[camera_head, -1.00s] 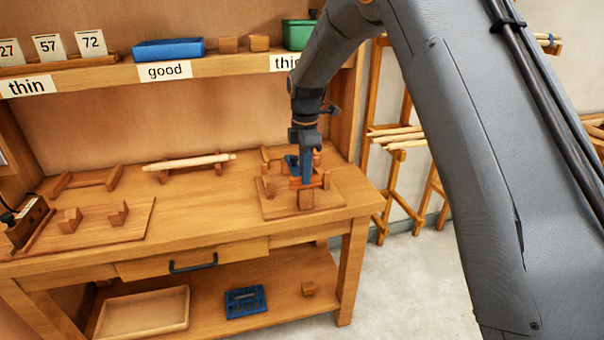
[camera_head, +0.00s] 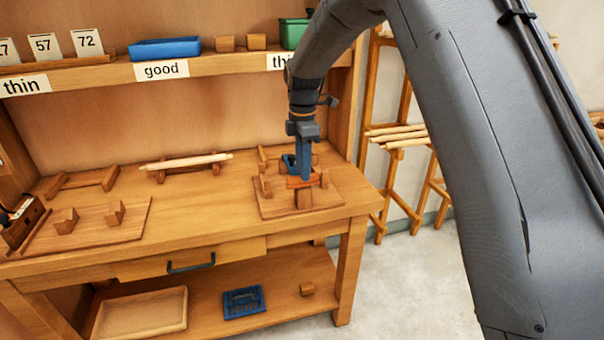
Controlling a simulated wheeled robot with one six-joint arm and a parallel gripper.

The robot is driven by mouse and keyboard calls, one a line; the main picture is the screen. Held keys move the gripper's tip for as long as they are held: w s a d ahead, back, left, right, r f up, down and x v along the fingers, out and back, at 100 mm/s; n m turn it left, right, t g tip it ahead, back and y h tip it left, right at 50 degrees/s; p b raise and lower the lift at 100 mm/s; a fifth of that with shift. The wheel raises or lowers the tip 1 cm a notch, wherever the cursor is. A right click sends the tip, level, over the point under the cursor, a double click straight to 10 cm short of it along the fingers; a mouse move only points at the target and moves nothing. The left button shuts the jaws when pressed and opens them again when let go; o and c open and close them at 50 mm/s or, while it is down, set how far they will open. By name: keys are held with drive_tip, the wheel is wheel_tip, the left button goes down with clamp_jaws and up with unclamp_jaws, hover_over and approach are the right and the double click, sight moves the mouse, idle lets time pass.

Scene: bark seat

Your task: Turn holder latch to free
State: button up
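The holder is a wooden fixture with upright blocks on a flat board (camera_head: 272,209) at the right end of the workbench. A reddish-orange bar (camera_head: 294,183), which may be the latch, lies across it between the blocks. My gripper (camera_head: 306,178) points straight down over the holder, with its blue fingers at the bar. The fingers overlap in this view, so their gap and any grip on the bar are hidden. A brown wooden block (camera_head: 304,199) stands just in front of the bar.
A pale rod (camera_head: 188,161) rests on a wooden cradle mid-bench. A second board (camera_head: 90,228) with two small blocks lies at the left. The shelf above holds a blue tray (camera_head: 166,49) and a green bin (camera_head: 293,33). The bench front centre is clear.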

wheel_tip(320, 180, up, 6)
drive_tip(key=shift+f+b, duration=0.15)
drive_tip(key=shift+b, duration=0.35)
drive_tip(key=s+d+f+m, duration=0.3)
drive_tip(key=s+d+m, duration=0.3)
drive_tip(key=s, duration=0.4)
drive_tip(key=s+d+f+m, duration=0.3)
drive_tip(key=s+d+m, duration=0.3)
drive_tip(key=s, duration=0.5)
drive_tip(key=s+d+f+m, duration=0.3)
drive_tip(key=s+d+m, duration=0.4)
drive_tip(key=s+m, duration=0.2)
drive_tip(key=shift+s+f, duration=0.25)
drive_tip(key=shift+s, duration=0.9)
drive_tip(key=shift+o, duration=0.2)
